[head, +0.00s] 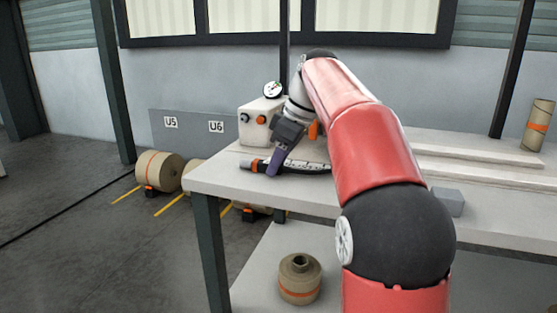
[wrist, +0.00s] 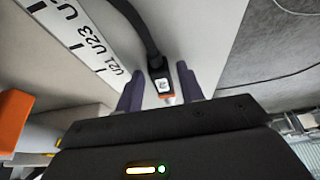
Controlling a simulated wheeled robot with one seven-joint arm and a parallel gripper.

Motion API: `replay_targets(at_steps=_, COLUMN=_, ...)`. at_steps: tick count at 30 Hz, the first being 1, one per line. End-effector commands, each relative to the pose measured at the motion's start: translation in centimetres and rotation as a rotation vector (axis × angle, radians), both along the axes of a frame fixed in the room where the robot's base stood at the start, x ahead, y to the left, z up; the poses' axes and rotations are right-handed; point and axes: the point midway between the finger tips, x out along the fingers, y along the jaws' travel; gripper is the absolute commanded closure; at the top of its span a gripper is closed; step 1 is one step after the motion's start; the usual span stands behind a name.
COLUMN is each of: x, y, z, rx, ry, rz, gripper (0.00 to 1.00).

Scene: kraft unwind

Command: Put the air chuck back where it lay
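The air chuck (head: 254,166) is a small black and orange piece lying on the white bench top near its left end. In the wrist view the air chuck (wrist: 162,84) shows a white label, an orange band and a pale tip, with a black hose running up from it. My gripper (head: 272,170) is low over the bench right at the chuck. In the wrist view my gripper (wrist: 160,75) has its two purple fingers on either side of the chuck, with a narrow gap visible at each side. The gripper looks open.
A white box (head: 258,122) with knobs and a gauge (head: 272,90) stands behind the chuck. A label strip (wrist: 85,38) lies beside the hose. A grey block (head: 449,202) and a kraft roll (head: 539,124) are farther right. The bench's left edge is close to the chuck.

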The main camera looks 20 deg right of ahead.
Motion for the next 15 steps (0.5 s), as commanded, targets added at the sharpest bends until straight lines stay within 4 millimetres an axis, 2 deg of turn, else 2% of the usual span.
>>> replay_targets(at_steps=9, x=0.0, y=0.0, z=0.1, rx=0.000, ry=0.000, rz=0.000, gripper=0.57)
replay_targets(at_steps=15, x=-0.3, y=-0.6, z=2.1, rx=-0.001, ry=-0.003, rz=-0.002, gripper=0.57)
